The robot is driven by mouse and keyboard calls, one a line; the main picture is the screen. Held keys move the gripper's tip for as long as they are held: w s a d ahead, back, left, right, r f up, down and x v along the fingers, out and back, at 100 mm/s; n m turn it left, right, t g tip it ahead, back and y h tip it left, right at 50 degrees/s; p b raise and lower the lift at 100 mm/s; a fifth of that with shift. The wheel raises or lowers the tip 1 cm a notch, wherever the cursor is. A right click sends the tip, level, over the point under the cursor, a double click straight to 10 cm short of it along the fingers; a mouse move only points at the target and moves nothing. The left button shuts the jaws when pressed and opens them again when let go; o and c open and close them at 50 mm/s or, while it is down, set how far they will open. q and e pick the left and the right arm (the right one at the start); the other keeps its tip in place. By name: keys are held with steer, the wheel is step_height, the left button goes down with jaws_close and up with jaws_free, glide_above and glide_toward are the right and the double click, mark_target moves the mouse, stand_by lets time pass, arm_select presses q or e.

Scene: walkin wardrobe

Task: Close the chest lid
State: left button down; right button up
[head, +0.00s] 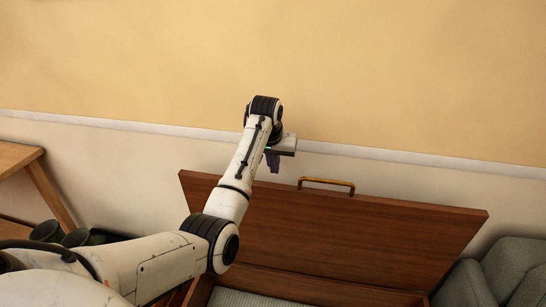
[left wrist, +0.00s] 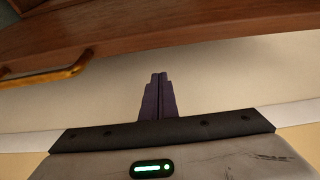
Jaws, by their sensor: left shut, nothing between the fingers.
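The wooden chest stands open at the bottom of the head view, and its brown lid (head: 330,232) is raised and tilted back towards the wall. A brass handle (head: 327,184) sits on the lid's top edge. My left arm reaches up across the left part of the lid. My left gripper (head: 272,163) is shut and empty, at the height of the lid's top edge and left of the handle. In the left wrist view the shut dark fingers (left wrist: 158,95) point towards the lid's edge (left wrist: 180,38), with the handle (left wrist: 50,78) at the left. Contact cannot be told. My right gripper is out of view.
A green-grey cushioned seat (head: 500,275) stands right of the chest. A wooden table or shelf (head: 35,175) and dark green boots or pots (head: 62,235) are at the left. The wall with a white rail (head: 400,156) rises behind the lid.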

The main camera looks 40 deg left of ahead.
arm_select(q)
steer(key=shift+s+d+p, duration=0.15)
steer(key=shift+s+d, duration=0.15)
steer(key=shift+s, duration=0.3)
steer(key=shift+s+d+p, duration=0.2)
steer(key=shift+s+d, duration=0.05)
steer(key=shift+s, duration=0.35)
steer(key=shift+s+d+p, duration=0.15)
steer(key=shift+s+d, duration=0.15)
steer(key=shift+s, duration=0.3)
steer(key=shift+d+f, duration=0.1)
steer(key=shift+f, duration=0.05)
